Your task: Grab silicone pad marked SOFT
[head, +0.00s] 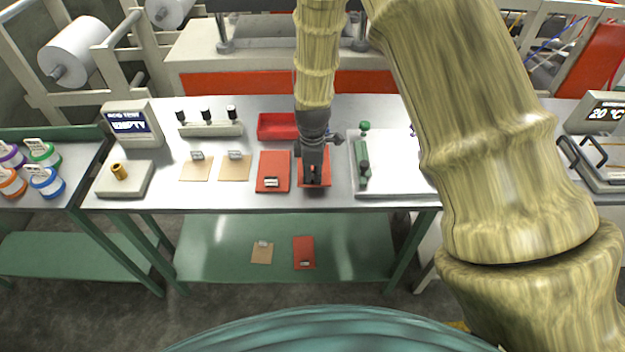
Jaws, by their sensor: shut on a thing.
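My gripper (314,180) points down over the rightmost red pad (326,181) on the metal table and is shut on it. The gripper covers most of this pad and any tag on it. Another red pad (272,182) lies just to the left, with a small tag near its front edge. Two tan pads, one on the left (194,174) and one on the right (234,174), lie further left with small upright tags. On the green lower shelf lie a tan pad (262,256) and a red pad (304,247). The tag lettering is too small to read.
A red tray (277,126) stands behind the pads. A white board with a green-handled device (362,165) is close to the right of my gripper. A display box (131,124) and a block with a brass peg (123,180) stand at the left.

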